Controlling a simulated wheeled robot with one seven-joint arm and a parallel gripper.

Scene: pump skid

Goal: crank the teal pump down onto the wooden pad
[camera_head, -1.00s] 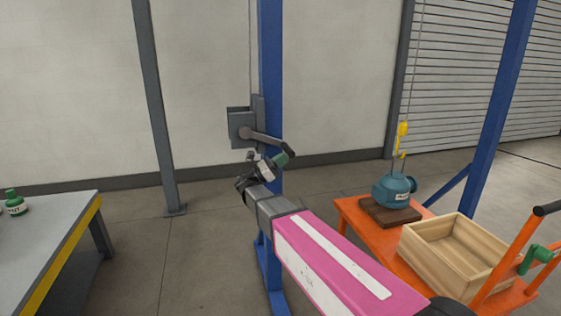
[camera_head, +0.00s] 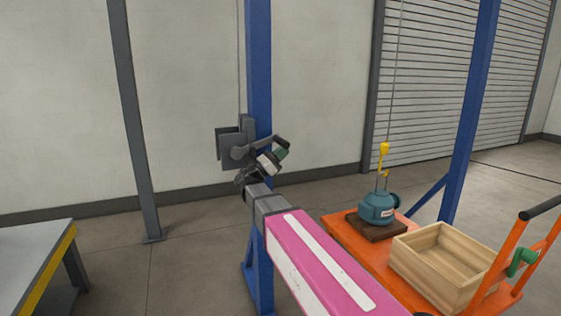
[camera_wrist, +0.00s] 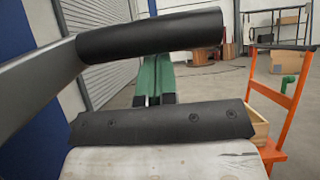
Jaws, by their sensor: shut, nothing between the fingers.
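The teal pump (camera_head: 376,208) hangs from a yellow hook (camera_head: 384,150) on a cable. It is upright over the brown wooden pad (camera_head: 365,231) on the orange cart and looks seated on it; a thin gap cannot be ruled out. The grey winch (camera_head: 230,150) is on the blue post. Its crank arm (camera_head: 262,143) points right and slightly up. My gripper (camera_head: 281,154) is at the crank's outer end, with green fingers shut and empty. In the wrist view, the crank's black grip (camera_wrist: 150,35) crosses in front of the green fingers (camera_wrist: 154,78); contact is unclear.
A light wooden crate (camera_head: 447,262) sits on the orange cart (camera_head: 345,240) beside the pad. A grey bench (camera_head: 35,262) with a yellow edge is at left. A grey post (camera_head: 135,120) stands left of the winch. Floor between bench and blue post is clear.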

